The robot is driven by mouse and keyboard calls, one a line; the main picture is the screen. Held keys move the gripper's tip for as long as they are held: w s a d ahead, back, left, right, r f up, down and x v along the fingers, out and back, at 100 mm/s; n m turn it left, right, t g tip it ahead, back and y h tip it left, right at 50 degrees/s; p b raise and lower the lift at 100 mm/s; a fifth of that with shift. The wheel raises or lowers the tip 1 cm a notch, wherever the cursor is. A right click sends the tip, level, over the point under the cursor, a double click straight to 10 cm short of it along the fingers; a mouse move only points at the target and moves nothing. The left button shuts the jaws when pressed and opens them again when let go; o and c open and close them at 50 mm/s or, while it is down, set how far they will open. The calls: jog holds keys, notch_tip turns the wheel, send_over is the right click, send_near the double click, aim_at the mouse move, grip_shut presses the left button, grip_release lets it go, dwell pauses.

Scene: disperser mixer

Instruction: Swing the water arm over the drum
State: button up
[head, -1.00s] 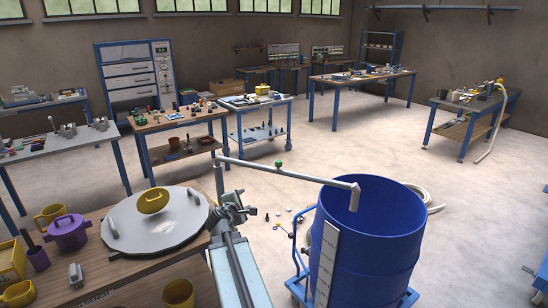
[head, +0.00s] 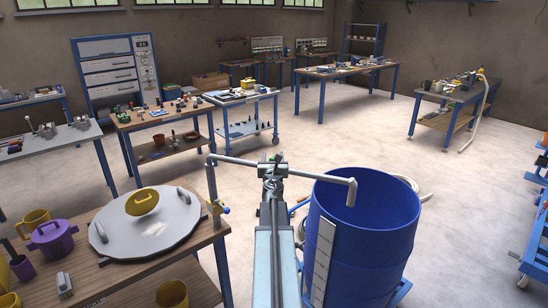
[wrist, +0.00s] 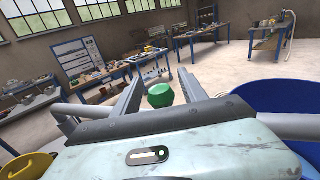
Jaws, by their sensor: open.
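The water arm (head: 320,175) is a grey pipe running level from a post at the left bench's edge to the right. Its downturned spout (head: 351,193) hangs over the left part of the open mouth of the blue drum (head: 365,250). The pipe's green knob (wrist: 160,95) shows between the jaws of my gripper (wrist: 159,80) in the wrist view. My gripper (head: 274,165) is open at the middle of the pipe in the head view and covers part of it. Whether a jaw touches the knob, I cannot tell.
The left bench (head: 120,275) holds a round grey lid (head: 165,232) with handles, a purple pot (head: 53,236) and yellow mugs. A pale hose (head: 408,183) lies behind the drum. Blue racks (head: 535,250) stand at the right edge. The floor beyond the pipe is mostly clear.

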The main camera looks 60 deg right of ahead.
jog(key=shift+w+d, duration=0.2)
jog(key=shift+d, duration=0.2)
grip_shut()
dwell(1.2)
